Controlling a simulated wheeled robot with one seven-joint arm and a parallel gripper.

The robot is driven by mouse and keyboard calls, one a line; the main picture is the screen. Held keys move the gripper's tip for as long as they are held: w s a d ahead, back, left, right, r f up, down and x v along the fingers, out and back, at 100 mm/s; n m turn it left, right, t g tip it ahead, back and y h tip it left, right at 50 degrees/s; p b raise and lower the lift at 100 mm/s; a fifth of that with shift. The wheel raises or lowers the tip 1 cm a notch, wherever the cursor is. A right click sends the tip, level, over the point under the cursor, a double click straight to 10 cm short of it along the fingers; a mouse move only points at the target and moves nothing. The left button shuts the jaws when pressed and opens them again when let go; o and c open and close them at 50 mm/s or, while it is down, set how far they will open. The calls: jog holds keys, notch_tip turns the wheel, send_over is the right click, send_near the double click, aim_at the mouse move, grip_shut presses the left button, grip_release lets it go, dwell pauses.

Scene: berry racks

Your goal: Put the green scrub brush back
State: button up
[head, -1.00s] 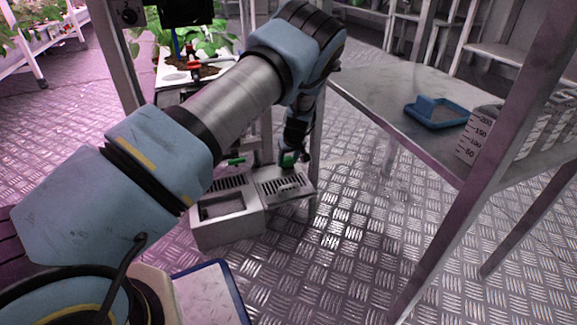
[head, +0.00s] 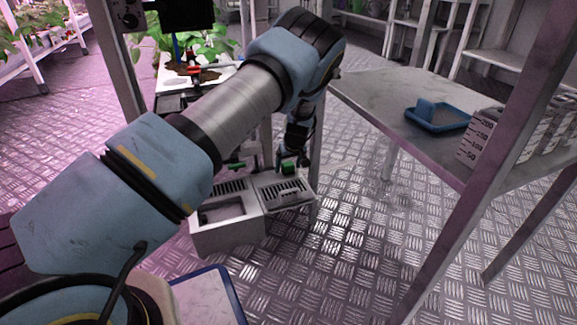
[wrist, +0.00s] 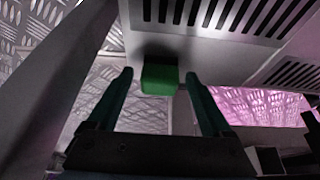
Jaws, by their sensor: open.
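A green block (wrist: 160,77), which looks like the scrub brush, lies between the fingertips of my gripper (wrist: 158,84) in the wrist view. The two dark fingers are apart, with a gap visible on each side of the block. The block is against the edge of a grey slotted surface (wrist: 205,22), with a shadow on it. In the head view, a green patch (head: 288,168) shows under my gripper (head: 291,158), above the right slotted part of a grey box (head: 230,236). My wrist hides part of it there.
A second small green piece (head: 236,166) is at the back of the grey box. A metal table (head: 385,95) at the right holds a blue tray (head: 437,124) and clear measuring containers. Planters stand behind.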

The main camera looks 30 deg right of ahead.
jog(key=p+v, duration=0.5)
jog(key=v, duration=0.7)
jog(key=shift+s+r, duration=0.1)
jog(key=shift+r, duration=0.05)
